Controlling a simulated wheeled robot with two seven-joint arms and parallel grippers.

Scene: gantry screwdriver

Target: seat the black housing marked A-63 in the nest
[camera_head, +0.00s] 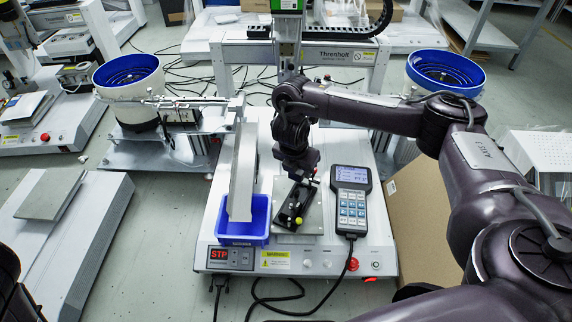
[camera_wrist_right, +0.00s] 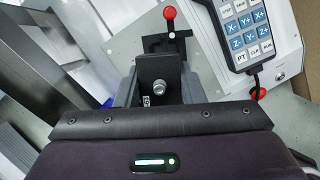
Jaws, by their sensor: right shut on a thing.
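My right gripper (camera_head: 296,178) is over the nest plate (camera_head: 310,227) of the middle machine, pointing down. In the right wrist view it (camera_wrist_right: 158,98) is shut on a black housing (camera_wrist_right: 155,70), with a silver screw showing on it. The housing (camera_head: 291,205) also shows in the head view, at the plate and partly hidden by the gripper. Whether it is fully down in the nest, I cannot tell. No marking on it is readable. A black clamp with a red ball knob (camera_wrist_right: 169,13) stands just beyond it. My left gripper is not in view.
A blue bin (camera_head: 257,222) with a grey chute (camera_head: 242,172) stands left of the plate. A teach pendant (camera_head: 352,200) lies close on the right. The gantry beam (camera_head: 335,53) spans behind, with blue-rimmed feeder bowls (camera_head: 130,78) (camera_head: 445,72) at both sides. The red display reads STP.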

